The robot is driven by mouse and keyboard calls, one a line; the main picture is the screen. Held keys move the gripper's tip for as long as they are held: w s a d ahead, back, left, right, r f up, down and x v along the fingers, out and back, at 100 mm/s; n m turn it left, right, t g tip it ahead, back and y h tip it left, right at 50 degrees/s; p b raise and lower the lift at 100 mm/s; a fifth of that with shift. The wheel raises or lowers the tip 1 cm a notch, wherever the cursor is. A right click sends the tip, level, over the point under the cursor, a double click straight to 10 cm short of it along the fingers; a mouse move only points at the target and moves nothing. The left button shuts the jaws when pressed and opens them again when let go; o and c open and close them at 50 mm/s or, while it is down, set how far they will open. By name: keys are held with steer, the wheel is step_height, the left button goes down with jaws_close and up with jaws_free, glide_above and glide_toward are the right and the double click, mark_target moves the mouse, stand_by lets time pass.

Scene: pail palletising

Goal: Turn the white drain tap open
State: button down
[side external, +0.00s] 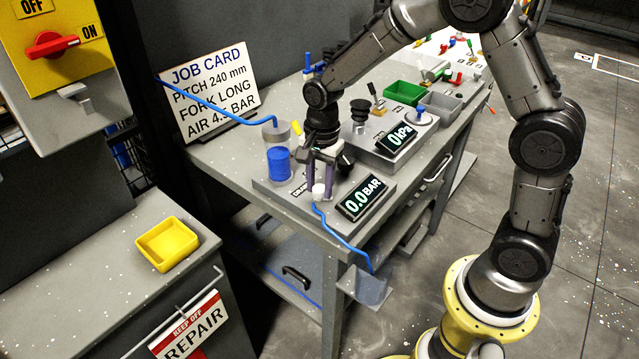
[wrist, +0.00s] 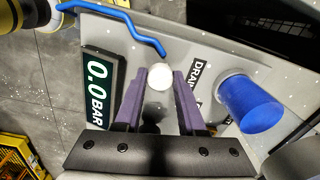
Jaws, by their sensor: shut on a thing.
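The white drain tap (side external: 318,191) is a small white knob at the front of the grey bench plate, at the inner end of a blue hose. In the wrist view the tap (wrist: 159,76) shows as a round white top. My gripper (side external: 318,185) points down over it, its purple fingers on either side. In the wrist view my gripper (wrist: 160,84) is shut on the tap. The tap's lower part and any handle mark are hidden, so I cannot tell how far it is turned. The gauge (side external: 361,197) beside it reads 0.0 BAR.
A blue cylinder (side external: 278,163) stands just left of my gripper. The blue hose (side external: 345,243) runs over the bench edge to a grey tray (side external: 369,286). A second gauge (side external: 402,139) reads 0 kPa. Green (side external: 403,95) and grey (side external: 440,107) bins stand farther back.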

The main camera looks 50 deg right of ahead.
mark_target(322, 188)
steer(key=n, duration=0.5)
steer(key=shift+n, duration=0.3)
steer(key=n, duration=0.4)
steer(key=shift+n, duration=0.4)
steer(key=shift+r, duration=0.1)
steer(key=c, duration=0.5)
jaws_free()
step_height(322, 188, up, 14)
steer(key=shift+d, duration=0.25)
steer(key=shift+s, duration=0.1)
